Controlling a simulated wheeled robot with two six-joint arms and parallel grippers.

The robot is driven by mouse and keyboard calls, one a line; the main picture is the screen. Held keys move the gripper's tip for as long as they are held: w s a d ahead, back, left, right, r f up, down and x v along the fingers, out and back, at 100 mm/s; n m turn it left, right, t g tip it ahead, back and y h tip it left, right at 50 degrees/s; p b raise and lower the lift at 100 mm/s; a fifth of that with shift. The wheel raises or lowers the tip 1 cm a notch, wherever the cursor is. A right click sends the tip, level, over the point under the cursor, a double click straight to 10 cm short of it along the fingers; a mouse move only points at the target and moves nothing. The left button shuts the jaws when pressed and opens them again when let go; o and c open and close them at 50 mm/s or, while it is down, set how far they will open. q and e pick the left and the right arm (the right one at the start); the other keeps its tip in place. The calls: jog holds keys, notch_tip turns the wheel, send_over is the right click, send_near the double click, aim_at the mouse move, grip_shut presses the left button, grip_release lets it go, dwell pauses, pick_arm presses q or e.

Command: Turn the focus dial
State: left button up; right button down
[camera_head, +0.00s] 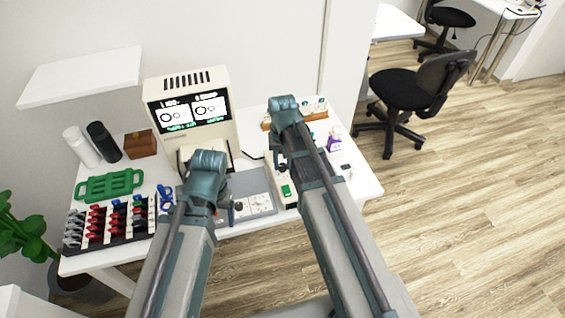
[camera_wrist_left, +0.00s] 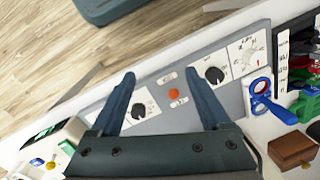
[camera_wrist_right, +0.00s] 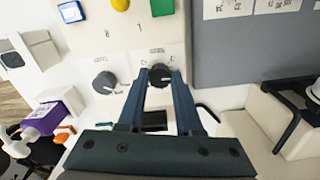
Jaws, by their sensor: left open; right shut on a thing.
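In the right wrist view my right gripper (camera_wrist_right: 163,78) is shut on a dark round dial (camera_wrist_right: 159,71) on the front of a cream control box (camera_wrist_right: 125,38). A second dark dial (camera_wrist_right: 104,82) sits beside it, apart from the fingers. I cannot read which label belongs to the focus dial. In the left wrist view my left gripper (camera_wrist_left: 160,76) is open and empty above a grey panel (camera_wrist_left: 190,55), with a black dial (camera_wrist_left: 214,75) near one fingertip and another (camera_wrist_left: 138,110) between the fingers. In the head view my arms hide both pairs of fingertips.
A cream machine with a lit screen (camera_head: 192,108) stands at the back of the white table. A green rack (camera_head: 110,185), a tray of red and grey pieces (camera_head: 106,222) and a wooden box (camera_head: 141,143) are at left. A purple item (camera_head: 334,142) is at right.

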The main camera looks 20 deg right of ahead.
aim_at(282, 166)
jog(key=c, duration=0.6)
grip_release()
pick_arm(q)
jog(key=shift+r, duration=0.1)
pick_arm(e)
jog(key=shift+r, duration=0.1)
pick_arm(q)
notch_tip(282, 166, up, 14)
jog(key=p, duration=1.3)
jog(key=shift+f+p, duration=0.2)
jog(key=shift+p, duration=0.2)
pick_arm(e)
notch_tip(282, 166, up, 14)
jog(key=shift+f, duration=0.2)
pick_arm(q)
jog(key=shift+f+b, duration=0.9)
pick_arm(e)
jog(key=s+a+n, duration=0.2)
jog(key=s+a, duration=0.1)
jog(key=s, duration=0.2)
jog(key=s+a+f+n, duration=0.1)
jog(key=s+a+n, duration=0.1)
jog(key=s+a, duration=0.1)
jog(key=s+a+n+h, duration=0.1)
jog(key=s+a+n, duration=0.1)
jog(key=s+a, duration=0.2)
jog(key=shift+s+f, duration=0.2)
jog(key=shift+s, duration=0.45)
jog(key=shift+s+f, duration=0.15)
jog(key=shift+s, duration=0.5)
